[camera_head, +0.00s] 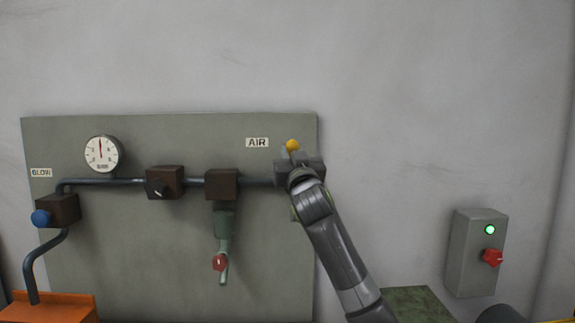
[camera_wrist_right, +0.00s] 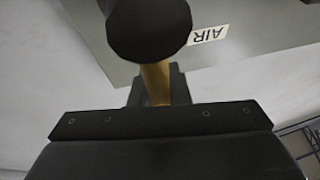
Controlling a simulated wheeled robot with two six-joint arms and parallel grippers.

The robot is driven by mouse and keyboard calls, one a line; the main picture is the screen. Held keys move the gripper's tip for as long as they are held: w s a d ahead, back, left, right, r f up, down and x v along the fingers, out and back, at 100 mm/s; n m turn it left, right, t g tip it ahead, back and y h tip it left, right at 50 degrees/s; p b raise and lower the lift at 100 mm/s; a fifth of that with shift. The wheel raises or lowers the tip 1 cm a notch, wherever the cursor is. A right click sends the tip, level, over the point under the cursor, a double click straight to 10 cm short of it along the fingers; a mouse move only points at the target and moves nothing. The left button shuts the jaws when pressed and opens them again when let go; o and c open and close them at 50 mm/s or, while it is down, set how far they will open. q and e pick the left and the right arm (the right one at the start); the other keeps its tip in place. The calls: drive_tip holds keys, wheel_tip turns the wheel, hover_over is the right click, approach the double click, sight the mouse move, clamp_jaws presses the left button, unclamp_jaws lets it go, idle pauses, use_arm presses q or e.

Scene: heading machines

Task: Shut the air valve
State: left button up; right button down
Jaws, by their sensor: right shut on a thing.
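The air valve's handle with a yellow end (camera_head: 292,145) shows just right of the AIR label (camera_head: 257,142), near the right edge of the panel. My right gripper (camera_head: 298,165) is at the handle and hides most of the valve body. In the right wrist view a yellow-brown handle (camera_wrist_right: 157,84) runs down to my right gripper (camera_wrist_right: 155,100), which is shut on it. A dark round part (camera_wrist_right: 149,28) covers the upper end of the handle there. My left gripper is not in view.
A switch box (camera_head: 470,250) with a green light and red knob is at right. An orange block (camera_head: 60,308) is lower left.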

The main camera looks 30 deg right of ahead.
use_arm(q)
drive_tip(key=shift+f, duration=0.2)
use_arm(e)
drive_tip(key=shift+f, duration=0.15)
drive_tip(key=c, duration=1.4)
unclamp_jaws()
drive_tip(key=shift+d, duration=0.1)
drive_tip(key=shift+o, duration=0.2)
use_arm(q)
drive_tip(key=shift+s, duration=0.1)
